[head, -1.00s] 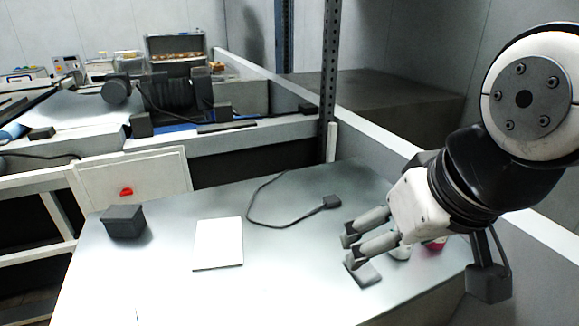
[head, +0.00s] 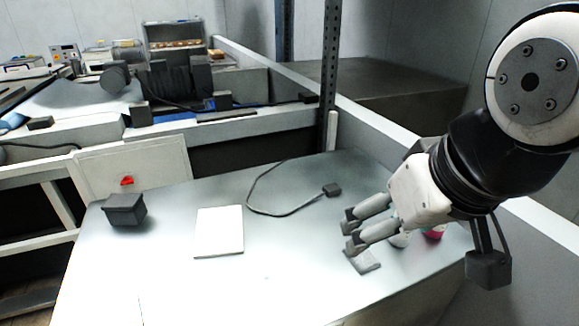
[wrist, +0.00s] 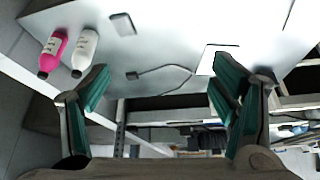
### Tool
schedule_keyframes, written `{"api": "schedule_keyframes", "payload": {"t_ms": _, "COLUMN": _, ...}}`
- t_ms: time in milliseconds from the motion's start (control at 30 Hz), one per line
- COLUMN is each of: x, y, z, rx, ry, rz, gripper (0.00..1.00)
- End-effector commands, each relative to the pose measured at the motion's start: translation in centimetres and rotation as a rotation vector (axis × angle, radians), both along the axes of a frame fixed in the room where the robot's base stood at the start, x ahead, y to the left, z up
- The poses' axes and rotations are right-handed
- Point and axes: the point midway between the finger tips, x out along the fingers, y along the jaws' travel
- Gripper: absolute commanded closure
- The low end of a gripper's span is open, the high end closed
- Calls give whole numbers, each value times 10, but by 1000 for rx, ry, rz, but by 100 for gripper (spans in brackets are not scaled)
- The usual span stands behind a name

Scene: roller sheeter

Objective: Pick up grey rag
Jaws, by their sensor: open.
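The grey rag (head: 365,262) is a small, flat grey piece on the metal table near its right front edge. In the wrist view it appears as a small grey rounded patch (wrist: 123,24) at the top, left of centre. My gripper (head: 350,230) is open and empty, with its fingers apart, above the table and close to the rag in the head view. In the wrist view my gripper's fingers (wrist: 163,80) are spread wide, and the rag lies beyond them, not between them.
A pink bottle (wrist: 52,52) and a white bottle (wrist: 85,48) stand near the rag, partly behind my gripper in the head view. A black cable (head: 290,212), a white sheet (head: 218,232) and a dark box (head: 124,210) are farther left. A wall borders the table's right side.

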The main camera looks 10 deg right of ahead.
Motion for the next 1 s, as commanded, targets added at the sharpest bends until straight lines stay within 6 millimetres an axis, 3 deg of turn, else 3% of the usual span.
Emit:
{"api": "schedule_keyframes", "payload": {"t_ms": 300, "x": 0, "y": 0, "z": 0, "rx": 0, "ry": 0, "rz": 0, "gripper": 21}}
{"api": "schedule_keyframes", "payload": {"t_ms": 400, "x": 2, "y": -1, "z": 0, "rx": -6, "ry": 3, "rz": 8, "gripper": 0}}
{"api": "schedule_keyframes", "payload": {"t_ms": 467, "x": 7, "y": -2, "z": -1, "rx": -24, "ry": 13, "rz": 27, "gripper": 0}}
{"api": "schedule_keyframes", "payload": {"t_ms": 567, "x": 24, "y": -7, "z": -4, "rx": -87, "ry": 47, "rz": 102, "gripper": 0}}
{"api": "schedule_keyframes", "payload": {"t_ms": 767, "x": 80, "y": -27, "z": -22, "rx": -264, "ry": 165, "rz": 387, "gripper": 0}}
{"api": "schedule_keyframes", "payload": {"t_ms": 1000, "x": 149, "y": -57, "z": -65, "rx": -401, "ry": 303, "rz": 791, "gripper": 0}}
